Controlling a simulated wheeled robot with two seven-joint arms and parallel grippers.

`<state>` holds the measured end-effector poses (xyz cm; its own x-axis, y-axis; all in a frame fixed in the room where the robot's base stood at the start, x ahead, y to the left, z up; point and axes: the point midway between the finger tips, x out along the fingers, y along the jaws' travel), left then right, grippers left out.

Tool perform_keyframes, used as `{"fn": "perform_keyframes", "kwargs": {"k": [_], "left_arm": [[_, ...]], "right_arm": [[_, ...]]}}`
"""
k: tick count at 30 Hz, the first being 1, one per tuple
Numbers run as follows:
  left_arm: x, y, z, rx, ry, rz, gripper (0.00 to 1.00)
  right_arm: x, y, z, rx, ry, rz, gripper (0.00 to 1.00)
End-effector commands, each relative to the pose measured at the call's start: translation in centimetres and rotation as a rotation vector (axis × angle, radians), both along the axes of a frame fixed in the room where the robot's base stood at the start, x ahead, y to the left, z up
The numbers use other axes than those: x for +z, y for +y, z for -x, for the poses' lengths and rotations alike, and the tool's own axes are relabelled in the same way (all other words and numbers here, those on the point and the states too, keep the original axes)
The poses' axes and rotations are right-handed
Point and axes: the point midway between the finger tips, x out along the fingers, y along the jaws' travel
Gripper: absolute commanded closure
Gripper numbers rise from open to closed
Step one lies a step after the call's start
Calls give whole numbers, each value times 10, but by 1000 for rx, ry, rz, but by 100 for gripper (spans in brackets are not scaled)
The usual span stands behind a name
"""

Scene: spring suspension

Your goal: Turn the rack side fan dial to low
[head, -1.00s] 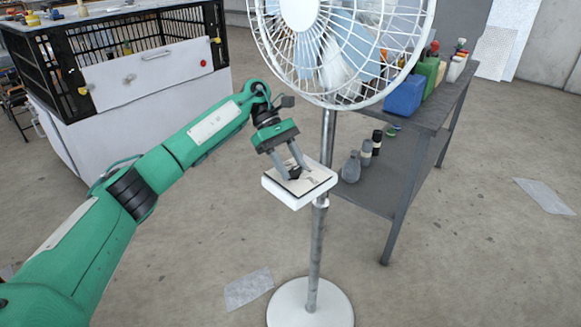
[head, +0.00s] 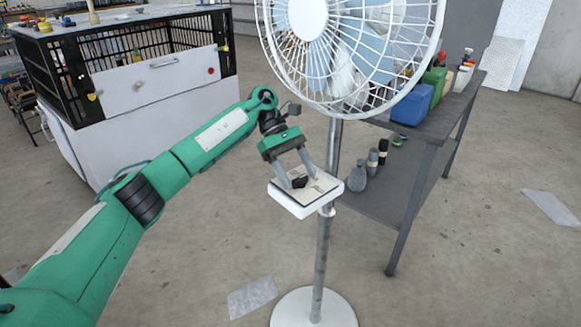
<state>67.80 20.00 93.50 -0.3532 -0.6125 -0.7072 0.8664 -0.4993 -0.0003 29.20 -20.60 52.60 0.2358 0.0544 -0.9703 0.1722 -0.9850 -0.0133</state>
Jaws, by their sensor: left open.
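The fan (head: 352,58) stands on a grey pole with a round white base. A white control box (head: 304,207) is fixed on the pole below the cage. Its top panel carries a small black dial (head: 299,182) and dark markings too small to read. My left gripper (head: 302,182) is at the panel, pointing down, with its two fingers apart on either side of the dial. Whether the fingers touch the dial is hard to tell. My right gripper is not in view.
A grey shelf table (head: 402,178) with bottles and a blue bin (head: 411,106) stands behind the fan to the right. A white bench with a black mesh enclosure (head: 155,75) is at the upper left. Sheets lie on the otherwise clear floor.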

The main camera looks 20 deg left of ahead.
Motion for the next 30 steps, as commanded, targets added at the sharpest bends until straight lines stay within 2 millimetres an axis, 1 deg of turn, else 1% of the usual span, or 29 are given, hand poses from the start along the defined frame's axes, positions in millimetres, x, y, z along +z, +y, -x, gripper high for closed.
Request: {"fn": "perform_keyframes", "kwargs": {"k": [3, 5, 9, 18, 24, 26, 30], "left_arm": [[7, 7, -5, 3, -2, 1, 36], [7, 14, -9, 4, 0, 0, 36], [7, 34, -21, 6, 0, 0, 36], [7, 72, -42, 4, 1, 0, 36], [8, 92, -53, 4, 0, 1, 36], [8, 95, -56, 2, 2, 0, 36], [8, 103, -60, 1, 2, 0, 36]], "right_arm": [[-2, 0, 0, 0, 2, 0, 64], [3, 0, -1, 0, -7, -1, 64], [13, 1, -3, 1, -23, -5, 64], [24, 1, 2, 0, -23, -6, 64], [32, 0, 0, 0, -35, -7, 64], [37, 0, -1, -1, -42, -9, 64], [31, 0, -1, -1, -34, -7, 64]]}}
